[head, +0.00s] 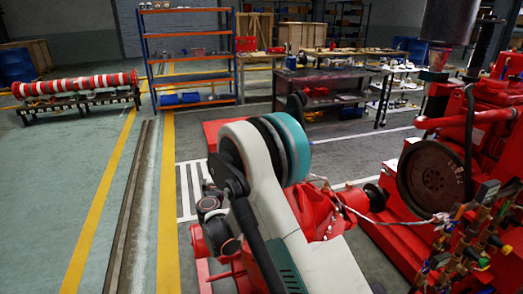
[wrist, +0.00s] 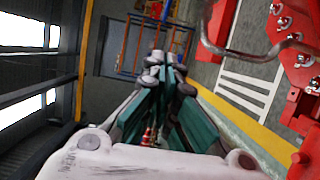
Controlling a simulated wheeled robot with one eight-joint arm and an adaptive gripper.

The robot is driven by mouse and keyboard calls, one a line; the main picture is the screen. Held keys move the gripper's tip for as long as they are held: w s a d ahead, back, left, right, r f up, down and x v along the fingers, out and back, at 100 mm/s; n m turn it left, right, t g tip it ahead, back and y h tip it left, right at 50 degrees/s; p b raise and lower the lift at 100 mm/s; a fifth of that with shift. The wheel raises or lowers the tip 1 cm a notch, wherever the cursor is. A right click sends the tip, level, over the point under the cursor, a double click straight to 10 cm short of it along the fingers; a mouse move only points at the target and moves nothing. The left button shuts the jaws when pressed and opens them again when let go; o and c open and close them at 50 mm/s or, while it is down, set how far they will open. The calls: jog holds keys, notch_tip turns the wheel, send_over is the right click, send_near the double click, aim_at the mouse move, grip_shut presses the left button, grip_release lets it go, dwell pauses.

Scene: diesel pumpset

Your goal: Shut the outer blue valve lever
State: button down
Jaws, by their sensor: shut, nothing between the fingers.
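A cluster of small valves and fittings (head: 470,235) with brass, red and bluish parts stands at the lower right in the head view, in front of the red engine. It is too small and crowded there to tell which part is the outer blue lever or how that lever is turned. In the wrist view no blue valve lever shows. My gripper (wrist: 166,62) shows in the wrist view with its teal and grey fingers together and empty, apart from any valve. In the head view my arm fills the middle foreground, and my gripper cannot be made out there.
The red pumpset (head: 400,245) has a large dark flywheel (head: 435,175). Its red body (wrist: 295,75) and a bent grey pipe (wrist: 250,55) show at the right in the wrist view. An orange-framed shelf (head: 188,55) and workbench (head: 325,88) stand behind.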

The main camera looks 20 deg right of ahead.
jog(key=d+b+x, duration=0.1)
jog(key=b+x, duration=0.1)
jog(key=x, duration=0.4)
jog(key=s+d+b+x, duration=0.1)
jog(key=b+x, duration=0.1)
jog(key=x, duration=0.4)
jog(key=shift+w+d+b, duration=0.35)
jog(key=shift+d, duration=0.05)
